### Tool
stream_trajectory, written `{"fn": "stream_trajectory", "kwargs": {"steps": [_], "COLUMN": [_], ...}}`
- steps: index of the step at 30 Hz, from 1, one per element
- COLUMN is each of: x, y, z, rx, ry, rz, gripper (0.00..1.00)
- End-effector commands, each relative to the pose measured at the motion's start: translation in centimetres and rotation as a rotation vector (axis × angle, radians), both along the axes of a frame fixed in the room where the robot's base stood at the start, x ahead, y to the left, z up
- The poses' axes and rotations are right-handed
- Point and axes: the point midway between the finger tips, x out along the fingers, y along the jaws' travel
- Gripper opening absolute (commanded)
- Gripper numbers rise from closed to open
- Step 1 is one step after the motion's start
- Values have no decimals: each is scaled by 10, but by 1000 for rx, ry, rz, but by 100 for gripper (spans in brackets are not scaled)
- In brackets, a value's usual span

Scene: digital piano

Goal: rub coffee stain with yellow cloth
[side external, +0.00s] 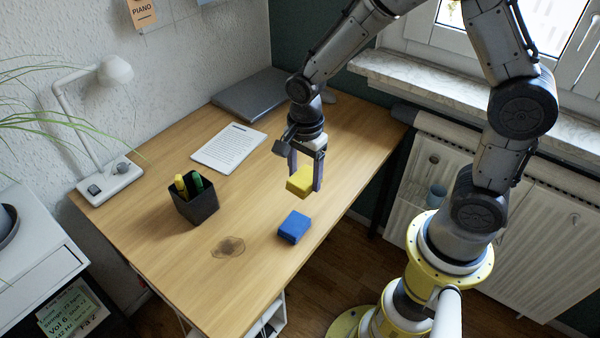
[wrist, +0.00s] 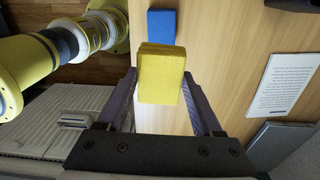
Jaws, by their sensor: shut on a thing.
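A yellow folded cloth (side external: 301,181) is held between the fingers of my gripper (side external: 305,172), in the air above the desk. In the wrist view the yellow cloth (wrist: 161,75) sits between the two dark fingers of my gripper (wrist: 162,88). The brown coffee stain (side external: 228,247) is on the desk toward its front, to the left of and nearer than the gripper in the side view. It does not show in the wrist view. A blue folded cloth (side external: 294,227) lies on the desk just in front of the gripper; it also shows in the wrist view (wrist: 161,24).
A black pen cup (side external: 196,207) with markers stands left of the stain. A printed sheet (side external: 229,147), a closed grey laptop (side external: 254,95) and a white lamp (side external: 108,181) are farther back on the wooden desk (side external: 160,250). The desk around the stain is clear.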

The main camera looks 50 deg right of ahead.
Motion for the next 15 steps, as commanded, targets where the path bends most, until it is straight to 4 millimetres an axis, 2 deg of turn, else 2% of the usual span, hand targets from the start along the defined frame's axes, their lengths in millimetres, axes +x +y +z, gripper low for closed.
{"fn": "stream_trajectory", "kwargs": {"steps": [3,4,11,15], "x": [0,0,1,-1], "y": [0,0,0,0], "z": [0,0,0,0], "rx": [0,0,0,0], "ry": [0,0,0,0], "rz": [0,0,0,-21], "gripper": [15,64,23,23]}}
